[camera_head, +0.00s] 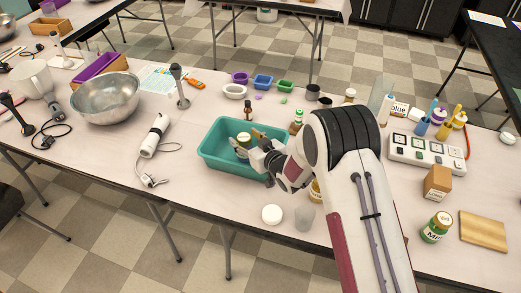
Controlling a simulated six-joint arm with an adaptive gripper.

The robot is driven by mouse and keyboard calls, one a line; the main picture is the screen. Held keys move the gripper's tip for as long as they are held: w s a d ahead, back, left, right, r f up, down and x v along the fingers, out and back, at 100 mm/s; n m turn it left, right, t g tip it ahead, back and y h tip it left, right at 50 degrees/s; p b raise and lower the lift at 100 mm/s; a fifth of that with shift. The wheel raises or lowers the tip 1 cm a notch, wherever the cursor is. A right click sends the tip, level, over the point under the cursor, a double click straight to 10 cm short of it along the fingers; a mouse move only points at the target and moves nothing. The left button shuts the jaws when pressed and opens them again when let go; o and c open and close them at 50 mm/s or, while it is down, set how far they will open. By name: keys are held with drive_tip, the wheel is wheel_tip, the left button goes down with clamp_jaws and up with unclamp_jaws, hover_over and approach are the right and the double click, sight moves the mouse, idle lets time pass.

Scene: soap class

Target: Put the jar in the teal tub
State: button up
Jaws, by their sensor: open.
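The teal tub (212,146) stands on the table near the middle of the view. A small jar with a gold lid and a green label (243,139) is inside it, next to my gripper (247,144). My gripper is open, low over the tub, with its fingers around or beside this jar; I cannot tell whether they touch it. My arm hides the tub's right end. Another green-labelled jar (436,228) stands at the right front of the table. A yellowish jar (315,190) is partly hidden behind my arm.
A white lid (272,214) and a grey cup (305,218) stand in front of the tub. A hand blender (155,136) lies to its left, near a steel bowl (105,97). Small coloured molds (262,82) are behind it. A white power strip (428,150) is at right.

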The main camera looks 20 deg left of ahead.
drive_tip(key=v, duration=1)
drive_tip(key=shift+s+d, duration=0.15)
drive_tip(key=shift+d, duration=0.15)
drive_tip(key=shift+r, duration=0.15)
idle(0.6)
drive_tip(key=s+d+r+m+h, duration=0.2)
drive_tip(key=d+r+m+h, duration=0.15)
drive_tip(key=d+r, duration=0.75)
drive_tip(key=s+d+r+m+h, duration=0.15)
drive_tip(key=d+r+h, duration=0.5)
drive_tip(key=d, duration=0.75)
drive_tip(key=s+d+r+m+g, duration=0.1)
drive_tip(key=s+d+r+m, duration=0.3)
drive_tip(key=s+d, duration=0.6)
drive_tip(key=s+d+r+m+g+h, duration=0.1)
drive_tip(key=s+d+g, duration=0.1)
drive_tip(key=s, duration=1.7)
drive_tip(key=shift+g, duration=0.4)
